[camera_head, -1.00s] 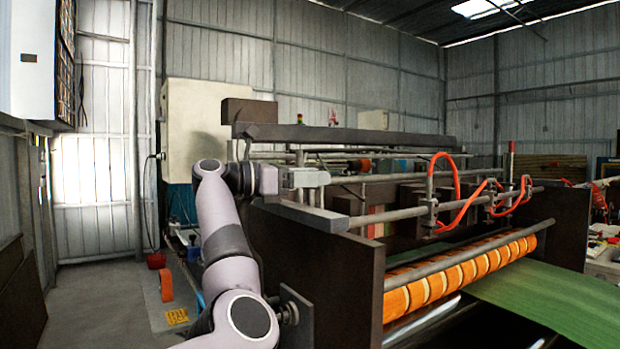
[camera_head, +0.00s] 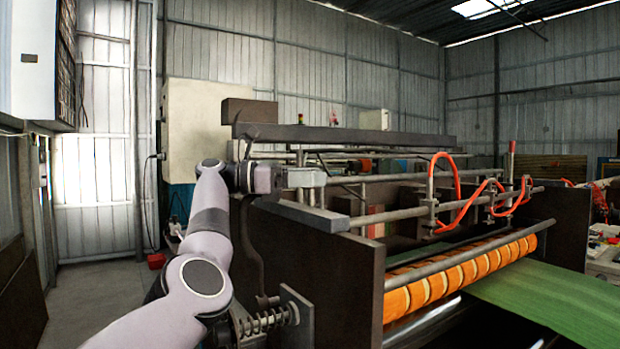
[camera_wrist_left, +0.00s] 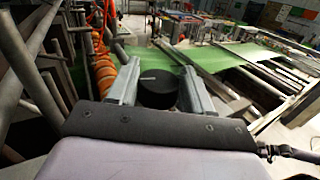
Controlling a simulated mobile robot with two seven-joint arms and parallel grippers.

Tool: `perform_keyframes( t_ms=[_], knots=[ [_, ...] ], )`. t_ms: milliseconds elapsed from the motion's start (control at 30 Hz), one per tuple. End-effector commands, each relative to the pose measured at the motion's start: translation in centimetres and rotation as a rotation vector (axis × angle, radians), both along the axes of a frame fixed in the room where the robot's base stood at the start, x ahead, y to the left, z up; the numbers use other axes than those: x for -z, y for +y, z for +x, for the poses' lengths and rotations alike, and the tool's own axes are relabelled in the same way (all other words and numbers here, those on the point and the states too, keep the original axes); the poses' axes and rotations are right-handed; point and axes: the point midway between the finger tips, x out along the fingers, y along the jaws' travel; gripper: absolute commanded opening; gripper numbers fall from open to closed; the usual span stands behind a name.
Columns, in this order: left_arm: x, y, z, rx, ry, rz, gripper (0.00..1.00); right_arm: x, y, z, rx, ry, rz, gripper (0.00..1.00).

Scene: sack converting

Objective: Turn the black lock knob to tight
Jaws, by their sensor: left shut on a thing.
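The black lock knob (camera_wrist_left: 158,90) is a round black cylinder with a pale line on its top. In the left wrist view it sits between the two grey fingers of my left gripper (camera_wrist_left: 159,84), one finger on each side, and the gripper is shut on it. In the head view my left gripper (camera_head: 312,179) is at the near left side of the machine, above its dark side plate (camera_head: 320,250). The knob cannot be made out there. My right gripper is not in view.
Grey bars (camera_head: 400,212) with orange hoses (camera_head: 458,213) cross the machine right of the gripper. Below them are an orange-banded roller (camera_head: 460,273) and a green sheet (camera_head: 550,295). A spring-loaded bolt (camera_head: 270,319) juts from the side plate near my arm. Floor (camera_head: 100,290) is clear at left.

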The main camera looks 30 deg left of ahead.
Motion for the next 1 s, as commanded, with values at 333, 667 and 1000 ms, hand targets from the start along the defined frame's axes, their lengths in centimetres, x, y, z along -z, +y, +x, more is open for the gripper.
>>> perform_keyframes(
  t_ms=[333,667,1000],
  knots=[
    [0.2,0.0,0.0,0.003,0.005,0.001,0.2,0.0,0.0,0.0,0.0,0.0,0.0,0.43],
    [0.1,0.0,0.0,0.002,0.002,0.001,0.71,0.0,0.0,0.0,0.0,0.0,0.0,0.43],
    [0.3,3.2,-2.5,-0.002,0.001,0.001,0.71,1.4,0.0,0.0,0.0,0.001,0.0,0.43]
  ],
)
